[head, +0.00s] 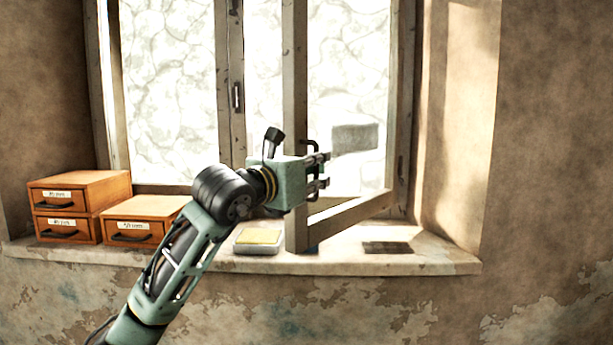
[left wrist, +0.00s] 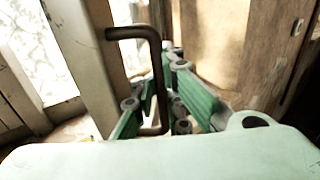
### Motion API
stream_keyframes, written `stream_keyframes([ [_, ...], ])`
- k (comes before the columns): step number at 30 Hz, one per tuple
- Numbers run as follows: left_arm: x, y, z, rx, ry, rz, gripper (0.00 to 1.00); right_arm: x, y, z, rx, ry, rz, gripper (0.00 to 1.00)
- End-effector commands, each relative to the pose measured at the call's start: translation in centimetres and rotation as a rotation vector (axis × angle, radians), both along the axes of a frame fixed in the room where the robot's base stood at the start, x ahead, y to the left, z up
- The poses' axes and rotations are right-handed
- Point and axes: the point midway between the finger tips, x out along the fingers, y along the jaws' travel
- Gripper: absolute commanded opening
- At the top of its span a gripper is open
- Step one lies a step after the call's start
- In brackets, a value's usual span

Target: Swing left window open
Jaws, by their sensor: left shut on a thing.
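The window's right-hand sash (head: 295,60) stands swung into the room, hinged on the right, with its lower rail (head: 350,215) slanting out over the sill. Its dark bar handle (head: 312,147) is on the free edge and also shows in the left wrist view (left wrist: 155,75). My left gripper (head: 322,172) is shut on this handle; its green fingers (left wrist: 165,105) lie around it in the left wrist view. The left-hand sash (head: 168,90) is closed, with its own handle (head: 237,96) upright and untouched. My right gripper is not in view.
The sill (head: 440,262) holds orange drawer boxes (head: 80,190) at the left and a small tin with a yellow pad (head: 258,240) under my arm, close to the open sash. The wall (head: 490,150) flanks the window at right.

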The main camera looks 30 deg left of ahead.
Motion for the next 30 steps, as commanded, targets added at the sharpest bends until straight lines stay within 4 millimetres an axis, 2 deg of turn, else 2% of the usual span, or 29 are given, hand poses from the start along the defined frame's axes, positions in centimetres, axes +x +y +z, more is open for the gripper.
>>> stream_keyframes([
  [1,-0.1,-1.4,-0.3,0.006,0.000,0.012,0.00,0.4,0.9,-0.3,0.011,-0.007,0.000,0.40],
  [5,-0.2,-3.3,-0.3,0.005,0.002,0.057,0.00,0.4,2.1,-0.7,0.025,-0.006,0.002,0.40],
  [10,-0.2,-5.0,-0.3,0.005,0.005,0.097,0.00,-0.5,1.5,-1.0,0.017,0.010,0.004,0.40],
  [18,-0.1,-6.0,-0.4,0.006,0.008,0.121,0.00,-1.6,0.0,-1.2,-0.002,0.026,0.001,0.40],
  [28,-0.1,-6.0,-0.6,0.006,0.012,0.121,0.00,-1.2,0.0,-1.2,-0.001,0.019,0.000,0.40],
  [29,-0.1,-6.0,-0.6,0.006,0.013,0.121,0.09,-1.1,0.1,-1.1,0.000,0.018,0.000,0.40],
  [30,-0.1,-6.0,-0.6,0.006,0.013,0.121,0.12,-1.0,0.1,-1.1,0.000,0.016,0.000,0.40],
])
